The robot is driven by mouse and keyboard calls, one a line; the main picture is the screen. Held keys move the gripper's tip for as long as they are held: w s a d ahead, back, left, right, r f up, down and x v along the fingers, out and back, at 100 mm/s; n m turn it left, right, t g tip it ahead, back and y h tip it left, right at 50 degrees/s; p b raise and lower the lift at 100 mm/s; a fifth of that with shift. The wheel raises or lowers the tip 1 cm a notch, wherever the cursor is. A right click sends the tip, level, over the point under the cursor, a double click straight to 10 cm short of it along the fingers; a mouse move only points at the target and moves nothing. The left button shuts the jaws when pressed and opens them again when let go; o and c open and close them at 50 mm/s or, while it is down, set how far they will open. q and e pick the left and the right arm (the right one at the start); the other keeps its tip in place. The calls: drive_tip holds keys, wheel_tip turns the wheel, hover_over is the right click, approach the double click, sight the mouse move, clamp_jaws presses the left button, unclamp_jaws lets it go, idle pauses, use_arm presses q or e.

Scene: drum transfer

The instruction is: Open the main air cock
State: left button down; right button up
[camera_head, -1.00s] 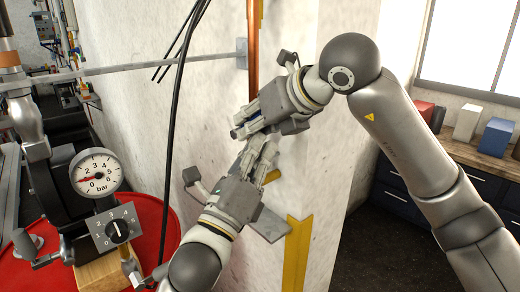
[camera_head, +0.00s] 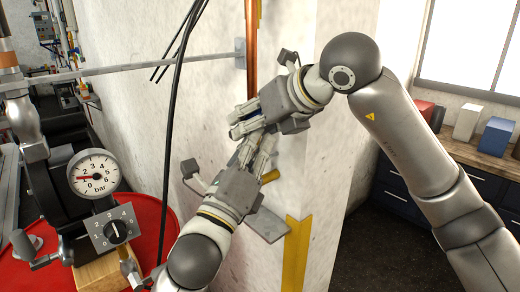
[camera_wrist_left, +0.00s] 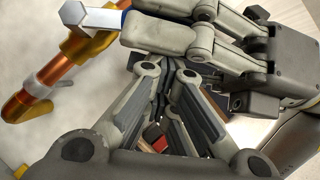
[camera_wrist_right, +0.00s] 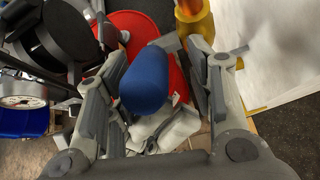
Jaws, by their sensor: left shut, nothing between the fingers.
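The main air cock has a blue handle (camera_wrist_right: 145,80), which lies between the fingers of my right gripper in the right wrist view. That gripper (camera_head: 242,124) is open around the handle, with a gap showing on one side. In the left wrist view, the cock's metal end (camera_wrist_left: 90,16) sticks out past the right fingers beside the copper pipe (camera_wrist_left: 62,68) and its brass fitting. My left gripper (camera_head: 264,138) is shut and empty, just below the right gripper in the head view. The fingers overlap there, so contact is unclear.
A pressure gauge (camera_head: 95,173) and a numbered dial (camera_head: 114,228) stand at the left above a red drum (camera_head: 150,220). Black cables (camera_head: 170,130) hang before the white wall. A workbench (camera_head: 490,165) with boxes stands at the right.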

use_arm(q)
drive_tip(key=shift+a+r, duration=0.15)
drive_tip(key=shift+a, duration=0.2)
use_arm(e)
drive_tip(key=shift+s+a+f, duration=0.15)
drive_tip(key=shift+a, duration=0.05)
